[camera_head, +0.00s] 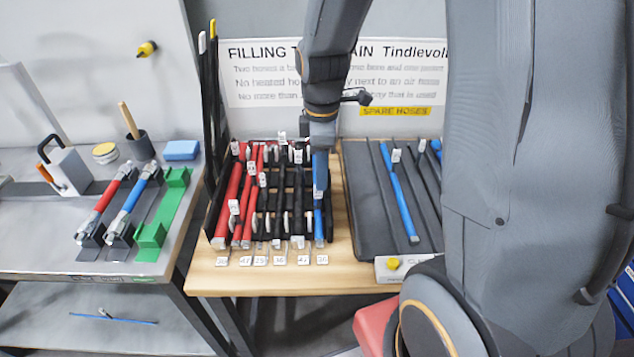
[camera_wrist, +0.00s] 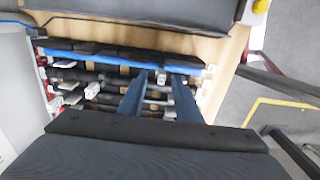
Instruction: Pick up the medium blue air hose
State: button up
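In the wrist view this blue hose (camera_wrist: 95,57) runs across the picture along the rack's far side. My gripper (camera_head: 320,188) is above the rack's right side, near that hose, and covers part of it. In the wrist view my gripper (camera_wrist: 161,76) has its two fingers apart with nothing held between them. Fingertip contact with the hose cannot be told. Another blue hose (camera_head: 400,200) lies on the dark grey mat (camera_head: 362,205). I cannot tell which is medium.
Several red hoses (camera_head: 228,205) fill the rack's left slots. Small label tags (camera_head: 278,260) line the wooden table's front edge. A left bench (camera_head: 60,262) holds red and blue fitted hoses and a green holder (camera_head: 165,215). Tall dark rods (camera_head: 209,110) stand behind the rack's left side.

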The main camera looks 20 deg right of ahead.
aim_at(318, 197)
jog(key=shift+s+a+f, duration=0.1)
jog(key=shift+a+f, duration=0.1)
jog(key=shift+f, duration=0.5)
jog(key=shift+a+f+p, duration=0.15)
jog(key=shift+f+p, duration=0.65)
jog(key=shift+f, duration=1.25)
jog(key=shift+c, duration=0.2)
grip_shut()
